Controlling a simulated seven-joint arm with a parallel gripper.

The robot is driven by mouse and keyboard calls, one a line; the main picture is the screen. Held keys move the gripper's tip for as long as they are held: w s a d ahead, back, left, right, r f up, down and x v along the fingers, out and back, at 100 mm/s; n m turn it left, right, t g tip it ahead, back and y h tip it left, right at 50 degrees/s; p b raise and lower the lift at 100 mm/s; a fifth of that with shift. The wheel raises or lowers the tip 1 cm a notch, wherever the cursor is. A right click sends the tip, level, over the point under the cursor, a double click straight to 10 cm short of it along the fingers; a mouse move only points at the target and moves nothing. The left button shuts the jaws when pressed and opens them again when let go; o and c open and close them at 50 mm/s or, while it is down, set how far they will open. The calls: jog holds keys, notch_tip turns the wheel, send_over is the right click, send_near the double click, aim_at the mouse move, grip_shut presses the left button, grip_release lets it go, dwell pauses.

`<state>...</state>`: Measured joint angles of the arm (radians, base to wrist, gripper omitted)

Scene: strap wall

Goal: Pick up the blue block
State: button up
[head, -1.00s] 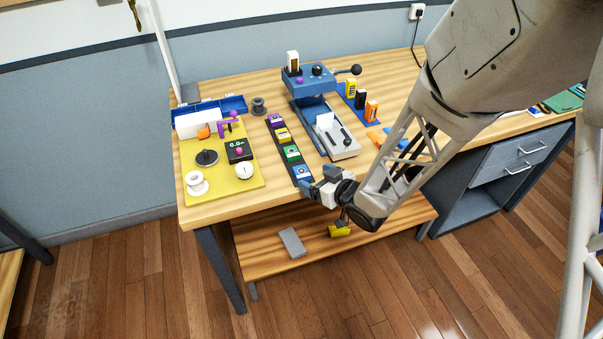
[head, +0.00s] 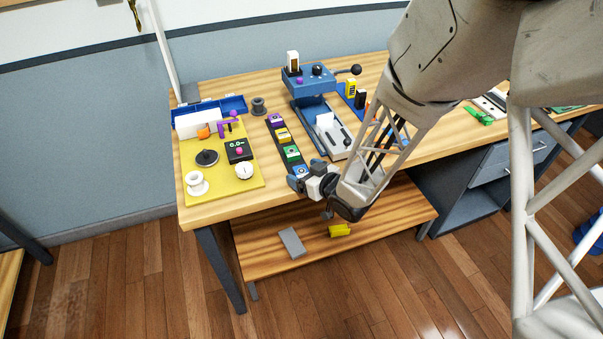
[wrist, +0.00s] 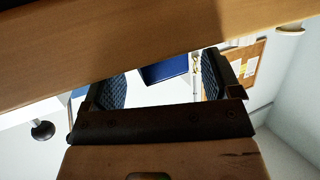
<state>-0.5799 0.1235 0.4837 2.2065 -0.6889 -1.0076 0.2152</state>
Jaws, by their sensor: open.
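The blue block (head: 301,171) is at the near end of a dark rack (head: 277,140) on the workbench, with a pale mark on top. My gripper (head: 307,174) is open at the bench's front edge, its fingertips close beside the blue block and partly hiding it. I cannot tell whether they touch it. In the wrist view the two dark textured fingers (wrist: 161,84) stand apart. A dark blue shape (wrist: 165,70) shows between them. I cannot tell for certain whether it is the block.
Green (head: 291,153), yellow (head: 283,135) and purple (head: 276,119) blocks sit farther along the rack. A blue press with a grey base (head: 338,147) stands to the right, a yellow mat (head: 221,187) to the left. A lower shelf (head: 265,257) holds a grey and a yellow piece.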

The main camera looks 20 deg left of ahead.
dwell(0.3)
jog(key=c, duration=1.5)
jog(key=shift+r, duration=0.1)
jog(key=shift+r, duration=0.95)
jog(key=shift+s+d+r, duration=0.1)
jog(key=shift+r, duration=0.7)
jog(key=s+d+r, duration=0.1)
jog(key=s+d, duration=0.9)
jog(key=s, duration=0.2)
jog(key=shift+r, duration=0.2)
jog(key=shift+d, duration=0.1)
jog(key=shift+w, duration=0.15)
